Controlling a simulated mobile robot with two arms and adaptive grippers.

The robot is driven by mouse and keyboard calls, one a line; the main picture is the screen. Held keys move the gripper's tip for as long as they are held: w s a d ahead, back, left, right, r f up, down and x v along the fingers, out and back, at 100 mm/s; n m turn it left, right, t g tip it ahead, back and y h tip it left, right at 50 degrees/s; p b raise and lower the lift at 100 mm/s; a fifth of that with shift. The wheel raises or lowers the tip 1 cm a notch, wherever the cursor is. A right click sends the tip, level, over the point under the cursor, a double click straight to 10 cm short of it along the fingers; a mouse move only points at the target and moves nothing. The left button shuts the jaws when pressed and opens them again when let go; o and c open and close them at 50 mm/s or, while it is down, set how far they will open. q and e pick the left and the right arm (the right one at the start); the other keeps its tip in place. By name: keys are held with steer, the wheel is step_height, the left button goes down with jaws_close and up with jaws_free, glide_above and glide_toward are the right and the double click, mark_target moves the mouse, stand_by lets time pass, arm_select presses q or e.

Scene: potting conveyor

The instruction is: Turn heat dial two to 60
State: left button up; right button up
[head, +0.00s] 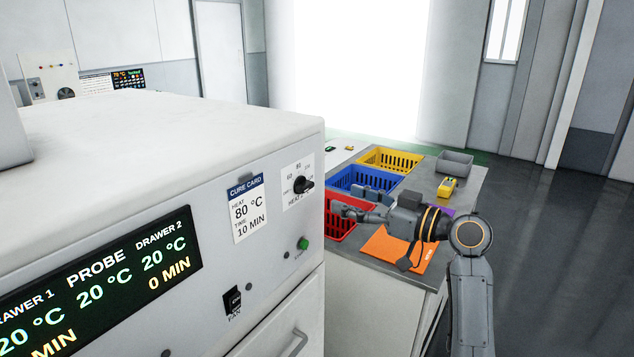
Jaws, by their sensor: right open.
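A black heat dial (303,185) sits on a white label plate on the front panel of the white oven (190,120). Its printed marks include 60 and 80. The lettering below begins with HEAT; its number is not readable. The knob's pointer setting is too small to tell for sure. My right gripper (350,203) is open and empty, to the right of the dial and apart from it, with its fingers toward the oven. It covers part of the red and blue baskets behind it. My left gripper is not in view.
A cure card (247,209) reads 80 °C, 10 MIN. The display (100,290) shows 20 °C readings. A green button (303,243) and a fan switch (232,299) are below. Yellow (390,158), blue (345,180) and red (338,226) baskets stand on the bench beyond.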

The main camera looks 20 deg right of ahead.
mark_target(309, 187)
steer(key=p+x, duration=0.2)
steer(key=x, duration=0.6)
steer(key=shift+w+a+p, duration=0.15)
steer(key=shift+w+p, duration=0.2)
steer(key=shift+p, duration=0.05)
steer(key=shift+w+a+f, duration=0.1)
steer(key=shift+w, duration=0.1)
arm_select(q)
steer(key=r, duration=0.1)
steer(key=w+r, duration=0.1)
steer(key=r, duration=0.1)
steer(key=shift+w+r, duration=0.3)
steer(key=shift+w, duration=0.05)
arm_select(e)
steer(key=shift+c, duration=1.3)
steer(key=c, duration=0.9)
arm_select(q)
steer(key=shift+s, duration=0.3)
